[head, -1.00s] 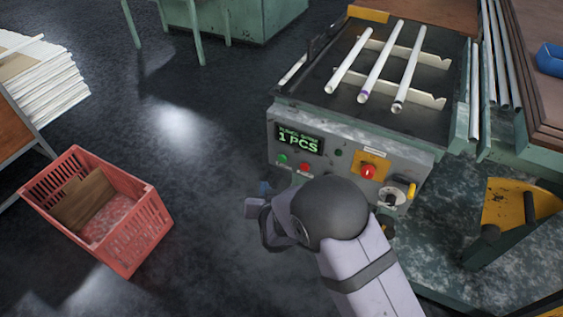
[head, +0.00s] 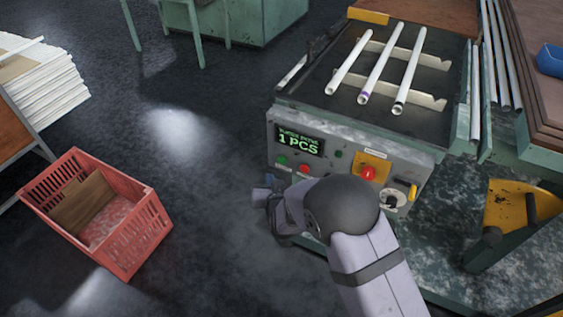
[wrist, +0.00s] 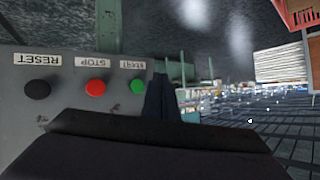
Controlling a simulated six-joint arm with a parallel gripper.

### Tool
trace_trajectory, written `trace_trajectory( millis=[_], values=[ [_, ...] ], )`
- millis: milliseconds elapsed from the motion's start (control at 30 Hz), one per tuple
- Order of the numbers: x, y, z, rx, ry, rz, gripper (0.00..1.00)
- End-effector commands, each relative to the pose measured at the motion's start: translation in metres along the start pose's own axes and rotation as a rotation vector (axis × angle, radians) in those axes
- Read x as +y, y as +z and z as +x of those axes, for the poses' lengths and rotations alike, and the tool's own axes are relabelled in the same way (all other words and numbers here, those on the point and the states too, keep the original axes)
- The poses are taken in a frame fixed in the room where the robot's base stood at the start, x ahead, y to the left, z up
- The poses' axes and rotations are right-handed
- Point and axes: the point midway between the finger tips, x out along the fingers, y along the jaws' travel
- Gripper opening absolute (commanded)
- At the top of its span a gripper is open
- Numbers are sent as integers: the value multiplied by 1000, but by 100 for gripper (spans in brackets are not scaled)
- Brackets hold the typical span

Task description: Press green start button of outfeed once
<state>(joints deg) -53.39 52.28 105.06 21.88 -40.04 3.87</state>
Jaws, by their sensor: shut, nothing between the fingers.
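The outfeed control panel (head: 350,190) faces the floor side and carries a green start button (head: 282,160) left of a red stop button (head: 304,169). In the wrist view the panel appears upside down, with the green button (wrist: 138,86) under the START label, the red stop button (wrist: 96,88) and a black reset button (wrist: 37,88). My gripper (head: 265,188) is shut and empty, in front of and below the green button in the head view. Its dark fingers (wrist: 160,98) show just right of the green button in the wrist view. Contact with the button cannot be made out.
A display (head: 299,142) reads "1 PCS". A red mushroom button (head: 368,173) on a yellow plate and a rotary knob (head: 392,199) sit further right. A red crate (head: 150,235) stands left; the floor between is clear.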

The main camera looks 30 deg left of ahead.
Motion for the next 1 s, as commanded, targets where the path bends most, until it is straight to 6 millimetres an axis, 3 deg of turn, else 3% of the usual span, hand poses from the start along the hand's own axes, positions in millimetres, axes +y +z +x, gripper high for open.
trace_trajectory(
  millis=[400,1000],
  values=[
    [20,-20,28,2,-1,0,0],
    [23,-23,32,0,-1,0,0]
  ],
)
